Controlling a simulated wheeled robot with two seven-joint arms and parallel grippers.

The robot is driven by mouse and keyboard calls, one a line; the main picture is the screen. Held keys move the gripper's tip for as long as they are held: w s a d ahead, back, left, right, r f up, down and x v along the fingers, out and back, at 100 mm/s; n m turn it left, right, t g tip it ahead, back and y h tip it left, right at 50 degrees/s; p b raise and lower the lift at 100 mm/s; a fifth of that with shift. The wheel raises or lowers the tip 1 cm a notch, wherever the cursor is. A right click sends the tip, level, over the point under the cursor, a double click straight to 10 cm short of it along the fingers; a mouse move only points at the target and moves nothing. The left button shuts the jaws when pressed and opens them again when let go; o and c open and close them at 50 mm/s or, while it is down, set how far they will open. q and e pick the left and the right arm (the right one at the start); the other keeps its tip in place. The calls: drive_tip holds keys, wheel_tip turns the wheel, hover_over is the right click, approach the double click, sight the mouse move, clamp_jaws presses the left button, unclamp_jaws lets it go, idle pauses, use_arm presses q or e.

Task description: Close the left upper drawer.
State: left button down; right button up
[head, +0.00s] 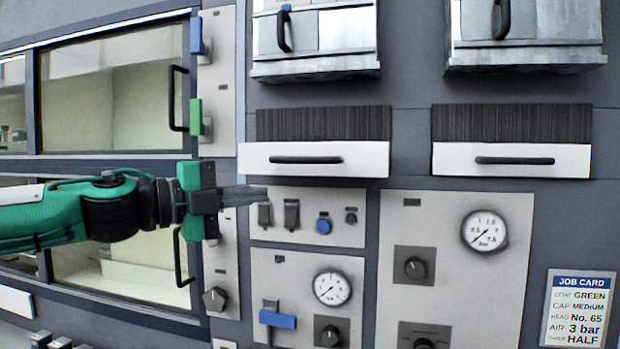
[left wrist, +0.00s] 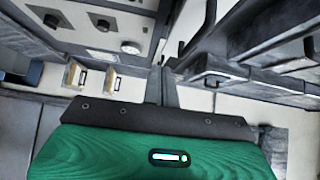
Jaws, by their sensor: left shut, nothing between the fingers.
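Two white drawer fronts with black bar handles sit side by side under dark ribbed strips in the head view. The left one (head: 262,153) is left of centre, and the right one (head: 570,160) is at the right. Both appear to stand out from the grey wall; how far cannot be told. My left gripper (head: 262,193) is shut and empty, its fingers pointing right, just below the lower left part of the left drawer front. Its shut fingers (left wrist: 165,85) show in the left wrist view. My right gripper is not in view.
Metal boxes (head: 340,32) with latch handles jut out above. A switch panel (head: 295,232) and pressure gauges (head: 332,287) lie below. Windowed doors (head: 110,95) with black handles stand at the left. A job card (head: 577,308) hangs at the lower right.

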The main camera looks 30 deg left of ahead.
use_arm(q)
wheel_tip(320, 180, up, 2)
drive_tip(key=s, duration=0.2)
drive_tip(key=p, duration=0.3)
approach(330, 175)
drive_tip(key=shift+w+d, duration=0.7)
drive_tip(key=shift+d, duration=1.25)
drive_tip(key=shift+w+a+m+p, duration=0.1)
drive_tip(key=shift+w+a+p, duration=0.1)
drive_tip(key=shift+w, duration=0.4)
drive_tip(key=shift+w+a+m+p, duration=0.15)
drive_tip(key=shift+w+p, duration=0.1)
drive_tip(key=shift+w, duration=0.35)
drive_tip(key=shift+w+a+m+p, duration=0.1)
drive_tip(key=shift+w+a+p, duration=0.1)
drive_tip(key=shift+w, duration=0.4)
